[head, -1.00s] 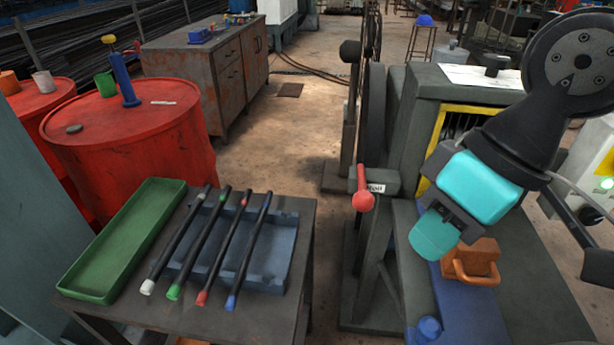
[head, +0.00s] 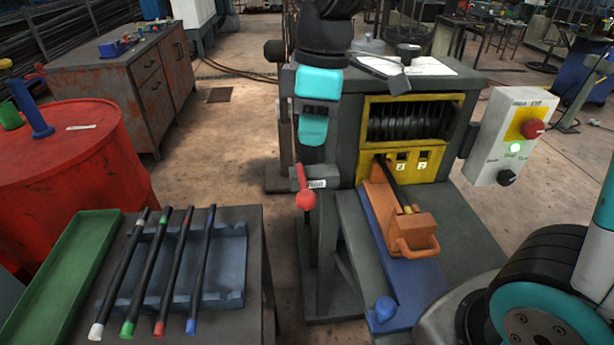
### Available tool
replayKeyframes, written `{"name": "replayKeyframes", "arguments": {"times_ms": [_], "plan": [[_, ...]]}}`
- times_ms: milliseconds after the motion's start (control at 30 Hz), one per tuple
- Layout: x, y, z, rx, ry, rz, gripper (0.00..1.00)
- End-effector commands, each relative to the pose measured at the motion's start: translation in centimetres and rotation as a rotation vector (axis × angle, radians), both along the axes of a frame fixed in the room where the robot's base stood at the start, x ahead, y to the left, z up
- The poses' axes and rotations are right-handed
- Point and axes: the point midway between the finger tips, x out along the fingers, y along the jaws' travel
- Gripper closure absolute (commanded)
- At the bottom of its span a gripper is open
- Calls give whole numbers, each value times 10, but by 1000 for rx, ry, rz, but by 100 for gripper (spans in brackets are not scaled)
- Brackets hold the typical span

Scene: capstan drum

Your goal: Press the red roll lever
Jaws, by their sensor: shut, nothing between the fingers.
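The red roll lever (head: 305,190) has a red arm and a round red knob. It sticks out at the front left of the grey capstan machine (head: 341,215), beside a small "Roll" label. My gripper (head: 312,142) has teal fingers, points down and is shut and empty. In the picture it is just above the lever, with a visible gap to the knob. I cannot tell how far apart they are in depth.
An orange block with a handle (head: 408,232) sits on a blue rail in front of the yellow-framed opening. A control box (head: 512,135) stands right. Several rods lie on a blue tray (head: 232,262) at left, beside a green tray (head: 62,285). A red drum (head: 75,180) stands behind.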

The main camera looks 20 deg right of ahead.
Motion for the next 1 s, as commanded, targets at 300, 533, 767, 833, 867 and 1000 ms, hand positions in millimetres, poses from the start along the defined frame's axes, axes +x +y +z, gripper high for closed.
{"name": "replayKeyframes", "arguments": {"times_ms": [300,533,767,833,867,1000], "plan": [[51,-18,4,-69,17,181,100],[50,-18,4,-68,16,180,100],[49,-17,-17,-68,20,178,100],[48,-16,-30,-68,21,179,100],[47,-16,-37,-68,22,180,100],[46,-14,-67,-68,22,181,100]]}}
